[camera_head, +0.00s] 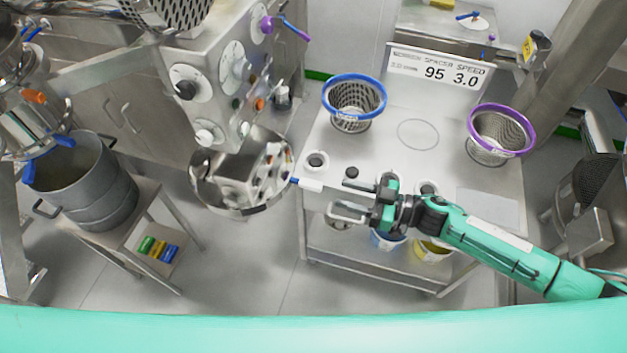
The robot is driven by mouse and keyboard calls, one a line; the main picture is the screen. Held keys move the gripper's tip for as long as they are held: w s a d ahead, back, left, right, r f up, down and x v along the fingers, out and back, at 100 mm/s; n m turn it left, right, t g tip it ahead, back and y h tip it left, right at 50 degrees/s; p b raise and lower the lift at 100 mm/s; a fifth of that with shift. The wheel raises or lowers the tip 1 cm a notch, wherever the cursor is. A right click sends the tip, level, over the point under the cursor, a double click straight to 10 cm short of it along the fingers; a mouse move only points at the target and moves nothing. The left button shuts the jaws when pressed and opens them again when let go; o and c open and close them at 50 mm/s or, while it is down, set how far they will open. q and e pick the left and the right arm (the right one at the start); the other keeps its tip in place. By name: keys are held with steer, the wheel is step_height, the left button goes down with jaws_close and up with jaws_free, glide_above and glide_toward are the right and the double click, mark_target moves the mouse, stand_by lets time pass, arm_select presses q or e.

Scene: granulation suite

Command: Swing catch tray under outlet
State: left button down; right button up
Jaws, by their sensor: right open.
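A shiny round steel pan (206,186), which looks like the catch tray, hangs at the lower front of the steel machine (190,58). Its polished surface mirrors the knobs and panel. A short blue and white handle (310,185) sticks out from its right side toward the table. The outlet itself cannot be made out. My right gripper (338,212) comes in from the right over the table's front edge. It is open and empty, a little right of and below the handle in the picture, apart from it. My left gripper is not in view.
A steel table (400,155) holds a blue-rimmed basket (354,98), a purple-rimmed basket (500,135) and small black knobs. Buckets stand on its lower shelf. A large steel pot (90,185) sits on a stand at left. Bare floor (245,270) lies between stand and table.

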mark_target(313, 183)
steer(key=p+x, duration=0.2)
steer(key=x, duration=0.7)
steer(key=shift+p, duration=0.35)
jaws_close()
